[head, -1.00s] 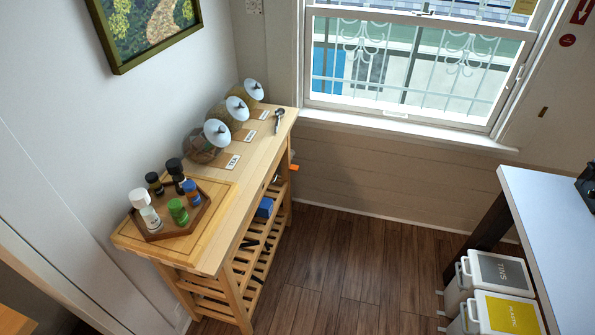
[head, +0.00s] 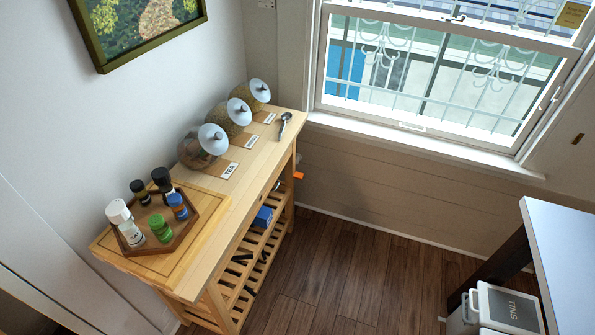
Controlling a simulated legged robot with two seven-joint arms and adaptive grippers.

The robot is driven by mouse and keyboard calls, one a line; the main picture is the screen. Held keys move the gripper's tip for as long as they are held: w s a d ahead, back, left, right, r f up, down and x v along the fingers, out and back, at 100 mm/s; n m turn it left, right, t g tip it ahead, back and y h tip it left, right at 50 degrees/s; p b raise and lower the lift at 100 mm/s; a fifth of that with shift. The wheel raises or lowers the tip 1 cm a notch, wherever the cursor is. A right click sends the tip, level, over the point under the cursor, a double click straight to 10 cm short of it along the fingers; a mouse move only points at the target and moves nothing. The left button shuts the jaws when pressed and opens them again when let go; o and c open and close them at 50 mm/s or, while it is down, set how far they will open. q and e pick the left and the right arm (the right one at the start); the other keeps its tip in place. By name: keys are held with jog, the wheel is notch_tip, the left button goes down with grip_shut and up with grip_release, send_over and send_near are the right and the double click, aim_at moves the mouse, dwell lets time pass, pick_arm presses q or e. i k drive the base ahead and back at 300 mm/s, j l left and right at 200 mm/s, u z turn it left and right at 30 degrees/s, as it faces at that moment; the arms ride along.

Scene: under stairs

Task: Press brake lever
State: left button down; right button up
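No brake lever can be made out in the head view. Neither of my grippers is in view. A wooden kitchen cart (head: 222,215) stands against the left wall, with slatted shelves below its top. A small orange part (head: 299,175) sticks out at the cart's far right side; I cannot tell what it is. A metal scoop (head: 284,124) lies on the cart top near its far right edge.
Glass jars with pale lids (head: 213,139) and a hexagonal tray (head: 186,238) of bottles stand on the cart. A table (head: 565,250) and a white bin (head: 500,308) are at the right. Wooden floor (head: 370,270) between is clear. A window (head: 435,75) is behind.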

aim_at(298, 175)
jog(key=i+l+u, duration=0.1)
jog(key=i+l, duration=0.2)
jog(key=i+l+u, duration=0.1)
jog(key=i+l, duration=0.15)
jog(key=l, duration=0.15)
jog(key=i+l+u, duration=0.1)
jog(key=i+l, duration=0.15)
jog(key=i+l+u, duration=0.1)
jog(key=i+l, duration=0.15)
jog(key=l, duration=0.25)
jog(key=i+l+u, duration=0.1)
jog(key=i+l, duration=0.15)
jog(key=l, duration=0.15)
jog(key=i+l+u, duration=0.1)
jog(key=l, duration=0.35)
jog(key=i, duration=0.1)
